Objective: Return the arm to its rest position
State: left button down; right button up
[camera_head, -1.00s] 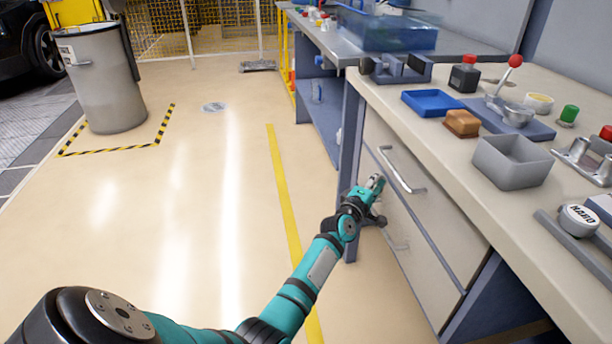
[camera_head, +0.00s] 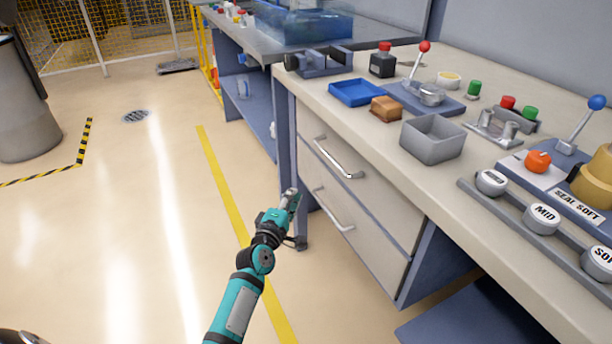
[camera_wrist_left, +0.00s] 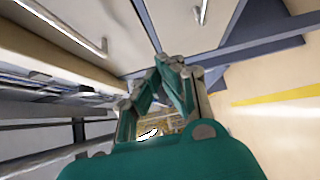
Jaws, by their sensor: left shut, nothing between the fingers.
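My left arm comes in from the bottom of the head view. Its left gripper (camera_head: 294,215) is low in front of the workbench (camera_head: 430,190), beside the bench's blue-grey leg and left of the drawers. The gripper is shut and holds nothing. In the left wrist view the teal fingers of the gripper (camera_wrist_left: 168,68) come together, with a drawer front and handle (camera_wrist_left: 75,32) at the upper left. I cannot tell from these views whether the fingers touch the leg. My right gripper is not in view.
The upper drawer handle (camera_head: 338,160) and lower drawer handle (camera_head: 333,212) stick out near the gripper. A grey bin (camera_head: 432,140), a blue tray (camera_head: 356,93) and levers stand on the bench.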

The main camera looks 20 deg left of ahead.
pick_arm(q)
jog(key=shift+s, duration=0.2)
